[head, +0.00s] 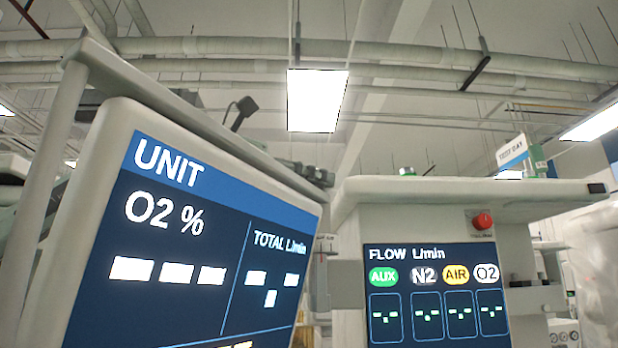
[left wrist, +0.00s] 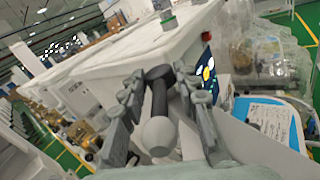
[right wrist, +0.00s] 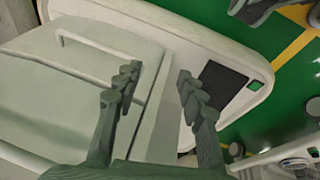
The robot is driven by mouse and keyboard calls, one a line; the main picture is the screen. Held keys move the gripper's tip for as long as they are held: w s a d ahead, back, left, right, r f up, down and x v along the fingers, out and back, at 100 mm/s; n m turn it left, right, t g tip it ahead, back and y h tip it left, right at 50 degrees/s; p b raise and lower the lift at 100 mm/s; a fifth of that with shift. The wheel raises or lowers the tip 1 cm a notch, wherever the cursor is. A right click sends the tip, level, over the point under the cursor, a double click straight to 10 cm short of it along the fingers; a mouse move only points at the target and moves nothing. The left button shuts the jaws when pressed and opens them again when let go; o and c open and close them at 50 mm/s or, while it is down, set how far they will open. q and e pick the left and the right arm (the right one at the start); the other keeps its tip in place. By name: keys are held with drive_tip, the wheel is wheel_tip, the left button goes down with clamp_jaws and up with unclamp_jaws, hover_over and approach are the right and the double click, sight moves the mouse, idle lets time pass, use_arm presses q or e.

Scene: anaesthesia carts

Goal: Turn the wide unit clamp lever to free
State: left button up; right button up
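In the left wrist view a dark lever (left wrist: 159,98) with a pale rounded knob (left wrist: 157,136) points toward the camera, beside a white cart body. I cannot read any marking on it or tell its set position. My left gripper (left wrist: 157,80) is open. Its fingers stand on either side of the lever with visible gaps. In the head view the large UNIT display (head: 180,235) fills the left, its readings dashes, and the lever cannot be made out. My right gripper (right wrist: 157,77) is open and empty above a pale cart surface.
In the head view a FLOW panel (head: 438,300) with a red knob (head: 482,220) above it stands at right. The right wrist view shows a pale cart handle (right wrist: 95,35) and green floor (right wrist: 285,75).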

use_arm(q)
drive_tip(key=v, duration=1.2)
